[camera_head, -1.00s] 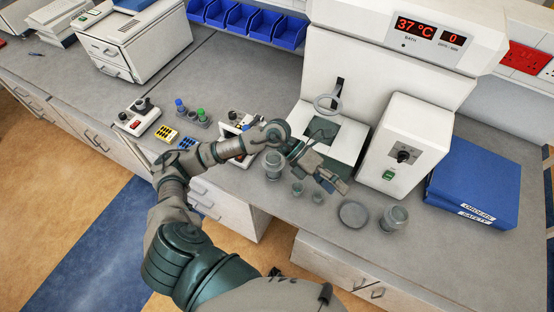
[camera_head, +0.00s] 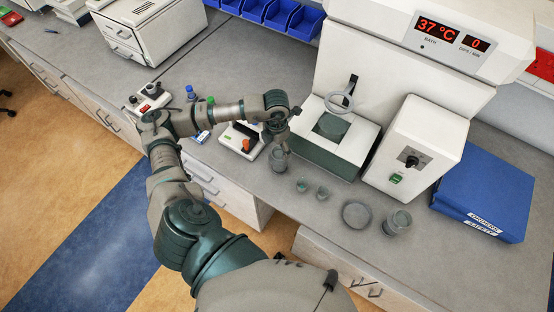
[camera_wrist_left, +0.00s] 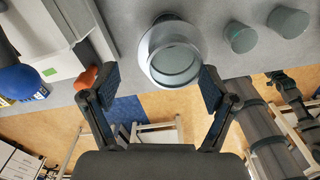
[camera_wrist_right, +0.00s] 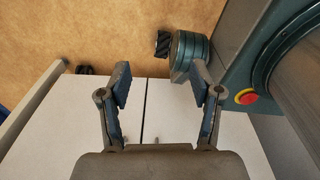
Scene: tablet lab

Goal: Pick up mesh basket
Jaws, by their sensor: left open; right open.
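A grey, see-through cylindrical container (camera_head: 279,160) stands on the bench in front of the bath machine; I cannot tell for sure whether it is the mesh basket. A similar one (camera_head: 397,222) stands further right. My left gripper (camera_head: 280,121) is close behind and above the first container, its fingers partly hidden by my wrist. In the left wrist view the left gripper (camera_wrist_left: 158,82) is open, and the container (camera_wrist_left: 174,58) shows between and beyond its fingers, not gripped. My right gripper (camera_wrist_right: 160,85) is open and empty, above pale drawer fronts and floor.
The bath machine (camera_head: 417,90) has a ring (camera_head: 339,101) over its square well. A small white device (camera_head: 240,141) with an orange knob is to the left. Blue binders (camera_head: 483,190) are at right.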

